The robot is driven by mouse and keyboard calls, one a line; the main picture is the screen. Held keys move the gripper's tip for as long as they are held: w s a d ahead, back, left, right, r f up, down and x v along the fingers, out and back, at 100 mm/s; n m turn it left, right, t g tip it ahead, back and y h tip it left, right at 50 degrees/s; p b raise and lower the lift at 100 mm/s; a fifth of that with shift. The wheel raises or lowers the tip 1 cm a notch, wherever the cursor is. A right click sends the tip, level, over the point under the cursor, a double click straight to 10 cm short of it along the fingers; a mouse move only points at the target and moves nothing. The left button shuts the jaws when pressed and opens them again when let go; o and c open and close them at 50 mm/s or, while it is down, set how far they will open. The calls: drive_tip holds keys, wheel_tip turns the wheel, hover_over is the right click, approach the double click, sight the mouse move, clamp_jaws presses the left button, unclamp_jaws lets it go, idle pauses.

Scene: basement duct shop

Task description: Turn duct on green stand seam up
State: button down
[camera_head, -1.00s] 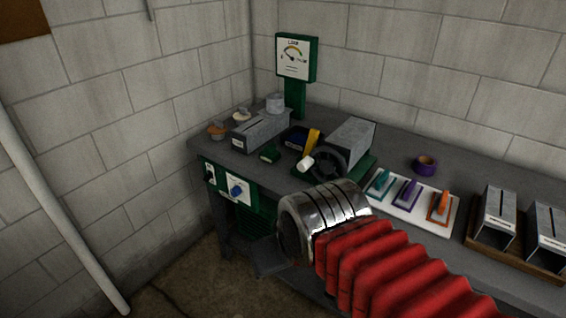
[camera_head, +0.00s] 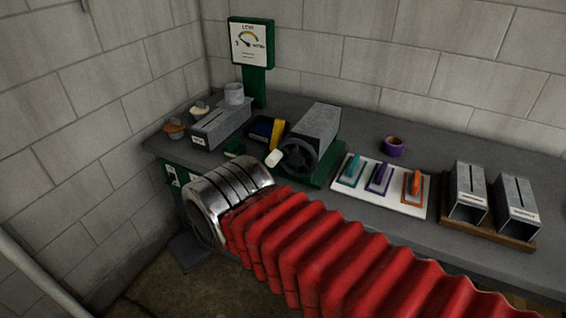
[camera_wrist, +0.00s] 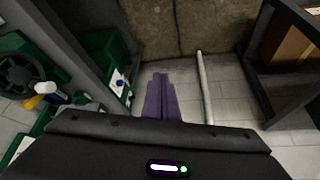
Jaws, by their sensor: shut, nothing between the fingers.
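A grey sheet-metal duct (camera_head: 318,122) lies on the green stand (camera_head: 325,178) on the bench. The stand has a dark handwheel (camera_head: 298,156) with a white knob at its front. I cannot make out the seam on this duct. The handwheel (camera_wrist: 22,76) also shows at the left edge of the wrist view, with its knob (camera_wrist: 46,88). My gripper (camera_wrist: 160,85) shows in the wrist view as purple fingers, shut and empty, apart from the stand and wheel. In the head view my arm hides the gripper.
Another duct (camera_head: 221,125) lies at the bench's left end. A green gauge post (camera_head: 251,45) stands behind it. A white board (camera_head: 404,206) with several coloured-handled tools, a purple tape roll (camera_head: 392,146) and a wooden tray (camera_head: 485,230) with two ducts are to the right.

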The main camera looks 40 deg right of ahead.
drive_tip(key=w+d+r+m+g+y, duration=0.1)
drive_tip(key=w+d+r+m, duration=0.15)
drive_tip(key=d+m, duration=0.6)
drive_tip(key=w+d+r+m+y, duration=0.1)
drive_tip(key=w+d+m, duration=0.3)
drive_tip(key=d+m, duration=0.45)
drive_tip(key=s+d+r+m+t, duration=0.1)
drive_tip(key=s+d+m, duration=0.1)
drive_tip(key=d+m, duration=0.5)
drive_tip(key=s+d+r+m+t+y, duration=0.1)
drive_tip(key=s+d+m+t, duration=0.1)
drive_tip(key=d+m, duration=0.6)
drive_tip(key=d, duration=0.7)
drive_tip(key=shift+t, duration=0.3)
drive_tip(key=shift+d, duration=0.1)
